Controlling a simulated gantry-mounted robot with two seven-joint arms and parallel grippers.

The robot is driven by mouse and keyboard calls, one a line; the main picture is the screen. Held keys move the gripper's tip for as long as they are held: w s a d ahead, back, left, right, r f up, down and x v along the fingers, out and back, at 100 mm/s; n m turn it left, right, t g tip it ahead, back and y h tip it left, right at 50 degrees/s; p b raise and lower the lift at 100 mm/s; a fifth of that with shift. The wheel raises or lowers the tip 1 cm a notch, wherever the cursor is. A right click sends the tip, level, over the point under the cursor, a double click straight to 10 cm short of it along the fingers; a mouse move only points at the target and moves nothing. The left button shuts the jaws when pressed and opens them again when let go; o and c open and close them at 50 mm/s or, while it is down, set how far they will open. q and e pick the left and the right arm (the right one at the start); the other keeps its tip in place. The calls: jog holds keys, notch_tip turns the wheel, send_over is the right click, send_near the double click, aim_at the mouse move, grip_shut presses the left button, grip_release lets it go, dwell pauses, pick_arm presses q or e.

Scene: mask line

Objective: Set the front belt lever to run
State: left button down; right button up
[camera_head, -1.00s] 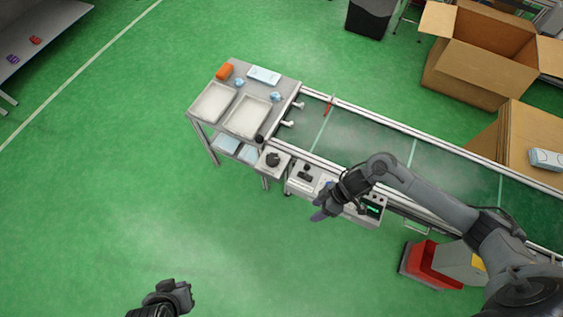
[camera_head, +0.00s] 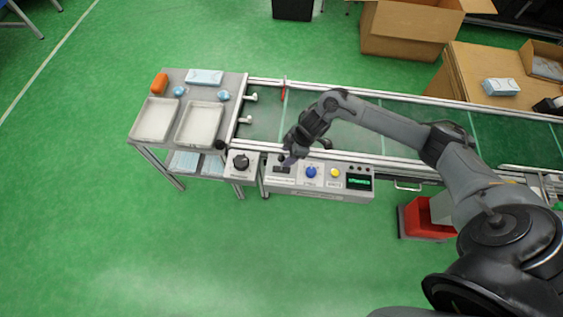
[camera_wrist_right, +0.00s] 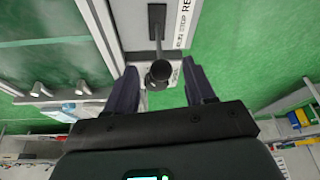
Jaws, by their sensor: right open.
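The front belt control panel (camera_head: 320,190) is a pale box along the belt's near side. My right gripper (camera_head: 290,160) is over its left end and hides most of the lever there in the head view. In the right wrist view, the dark lever with a round knob (camera_wrist_right: 158,72) stands out from a labelled plate (camera_wrist_right: 183,25) with RUN, STOP and REV-like lettering. The knob sits between the two fingers of my right gripper, which are open with a visible gap on each side. Which position the lever is in, I cannot tell. My left gripper is not in view.
Right of the lever are a blue button (camera_head: 311,172), a yellow button (camera_head: 334,173) and a green-lit display (camera_head: 359,182). A black rotary knob (camera_head: 240,162) is on a separate box to the left. A table with trays (camera_head: 155,120) stands at the belt's left end.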

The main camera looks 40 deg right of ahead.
aim_at(281, 161)
jog(key=shift+b+x, duration=0.85)
jog(key=shift+x, duration=2.2)
jog(key=shift+r, duration=0.1)
grip_shut()
